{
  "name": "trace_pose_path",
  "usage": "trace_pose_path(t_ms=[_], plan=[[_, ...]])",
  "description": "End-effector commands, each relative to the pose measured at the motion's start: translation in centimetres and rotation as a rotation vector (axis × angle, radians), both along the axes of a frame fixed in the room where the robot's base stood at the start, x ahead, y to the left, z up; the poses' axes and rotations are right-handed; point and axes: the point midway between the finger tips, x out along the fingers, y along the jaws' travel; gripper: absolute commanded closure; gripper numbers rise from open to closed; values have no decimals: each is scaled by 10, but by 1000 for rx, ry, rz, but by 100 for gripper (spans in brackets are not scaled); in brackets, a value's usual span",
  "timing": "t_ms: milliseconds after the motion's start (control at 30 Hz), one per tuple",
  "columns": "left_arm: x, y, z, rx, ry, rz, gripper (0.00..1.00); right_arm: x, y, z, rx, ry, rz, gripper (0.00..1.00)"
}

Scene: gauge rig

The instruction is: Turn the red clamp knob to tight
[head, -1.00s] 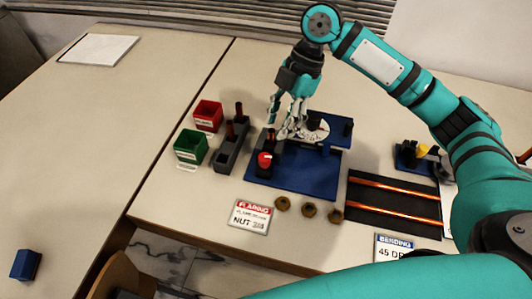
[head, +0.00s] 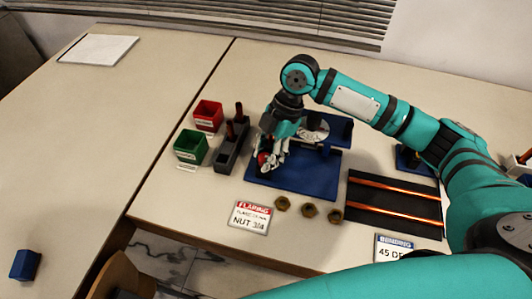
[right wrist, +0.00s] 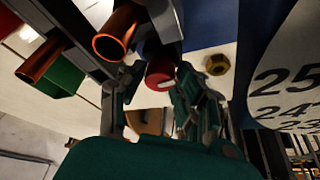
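The red clamp knob (head: 263,158) is at the left front of the blue fixture plate (head: 310,180), partly hidden by my right gripper. My right gripper (head: 270,165) reaches down over it. In the right wrist view the round red knob (right wrist: 160,74), with a pale mark on its rim, lies between and just beyond the fingertips (right wrist: 152,90). The fingers are spread, with a gap seen on the knob's left; contact on its right side I cannot tell. My left gripper is not in view.
A dark rack (head: 232,148) with upright tubes stands left of the plate, beside a red bin (head: 208,115) and a green bin (head: 190,146). Several brass nuts (head: 309,210) and a label card (head: 250,217) lie in front. A copper-rod tray (head: 393,205) is at right.

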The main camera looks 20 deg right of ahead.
Motion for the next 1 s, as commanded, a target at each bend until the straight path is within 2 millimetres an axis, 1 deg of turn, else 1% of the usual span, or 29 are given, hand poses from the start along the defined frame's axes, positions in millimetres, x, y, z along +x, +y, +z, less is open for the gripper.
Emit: trace_pose_path(t_ms=[33,200,233,300,500,600,867,900,933,1000], plan=[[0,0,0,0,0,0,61,0,0,0,0,0,0,76],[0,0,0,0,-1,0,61,0,0,0,0,0,0,99],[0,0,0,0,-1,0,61,0,0,0,0,0,0,100],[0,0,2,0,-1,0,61,0,0,1,0,1,-6,100],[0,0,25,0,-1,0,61,-1,-1,4,-2,4,-107,100],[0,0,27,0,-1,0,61,-1,0,2,-2,2,-136,100],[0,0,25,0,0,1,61,0,0,1,0,0,-138,100],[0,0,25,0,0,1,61,0,0,1,0,0,-138,64],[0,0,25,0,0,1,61,0,0,1,0,0,-138,61],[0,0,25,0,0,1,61,0,0,1,0,0,-137,61]])
